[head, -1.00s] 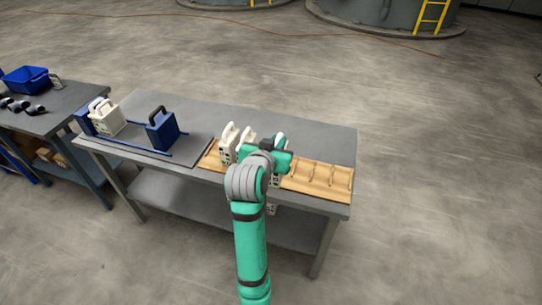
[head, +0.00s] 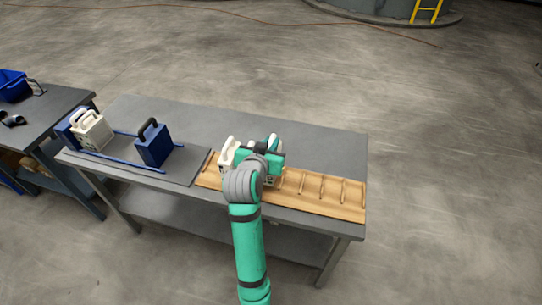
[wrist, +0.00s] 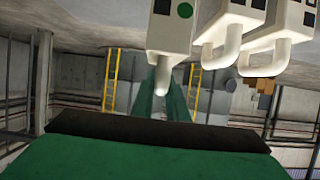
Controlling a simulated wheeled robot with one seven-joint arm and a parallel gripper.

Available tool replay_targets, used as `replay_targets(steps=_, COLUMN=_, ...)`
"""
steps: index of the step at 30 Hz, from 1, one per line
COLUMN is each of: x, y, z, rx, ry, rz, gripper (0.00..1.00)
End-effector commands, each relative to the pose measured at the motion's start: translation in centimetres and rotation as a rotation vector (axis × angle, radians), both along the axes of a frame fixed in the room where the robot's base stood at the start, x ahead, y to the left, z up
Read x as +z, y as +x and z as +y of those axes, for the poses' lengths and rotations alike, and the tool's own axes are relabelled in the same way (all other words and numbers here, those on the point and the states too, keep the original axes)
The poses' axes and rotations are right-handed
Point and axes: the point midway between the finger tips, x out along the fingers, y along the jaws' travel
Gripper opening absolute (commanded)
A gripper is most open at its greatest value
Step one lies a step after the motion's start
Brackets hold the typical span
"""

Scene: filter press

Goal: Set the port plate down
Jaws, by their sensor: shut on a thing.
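My gripper (head: 262,150) is above the wooden rack (head: 335,195), shut on the handle of a white plate. In the wrist view the green fingers (wrist: 163,98) close around that handle. The held white plate (wrist: 170,28) has a green dot and a dark square on its face. In the head view my gripper and arm hide most of it, and I cannot tell whether it touches the rack. Other white plates with loop handles stand close beside it: one at the rack's left (head: 226,155), and two in the wrist view (wrist: 230,20).
The rack's right part is empty, with several slots between dowels. Left on the grey table (head: 320,147) is a blue-railed press with a blue block (head: 154,146) and a white plate (head: 92,129). A second bench with a blue bin (head: 12,87) stands further left.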

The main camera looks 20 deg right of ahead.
Motion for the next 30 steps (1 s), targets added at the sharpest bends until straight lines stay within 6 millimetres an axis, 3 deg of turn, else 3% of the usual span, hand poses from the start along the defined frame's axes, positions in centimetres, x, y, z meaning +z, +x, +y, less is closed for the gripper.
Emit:
replay_targets(steps=5, x=-1.0, y=0.0, z=-0.1, rx=-0.001, ry=-0.002, rz=-0.002, gripper=0.00)
replay_targets(steps=13, x=-4.1, y=0.1, z=0.4, rx=0.007, ry=-0.002, rz=-0.001, gripper=0.00)
replay_targets(steps=25, x=-4.6, y=0.1, z=0.3, rx=0.004, ry=-0.002, rz=-0.004, gripper=0.00)
replay_targets(steps=26, x=-4.8, y=0.1, z=0.3, rx=0.004, ry=-0.001, rz=-0.002, gripper=0.15)
replay_targets(steps=28, x=-4.7, y=0.1, z=0.2, rx=0.003, ry=-0.001, rz=-0.002, gripper=0.32)
replay_targets(steps=30, x=-4.7, y=0.1, z=0.2, rx=0.003, ry=-0.001, rz=-0.002, gripper=0.32)
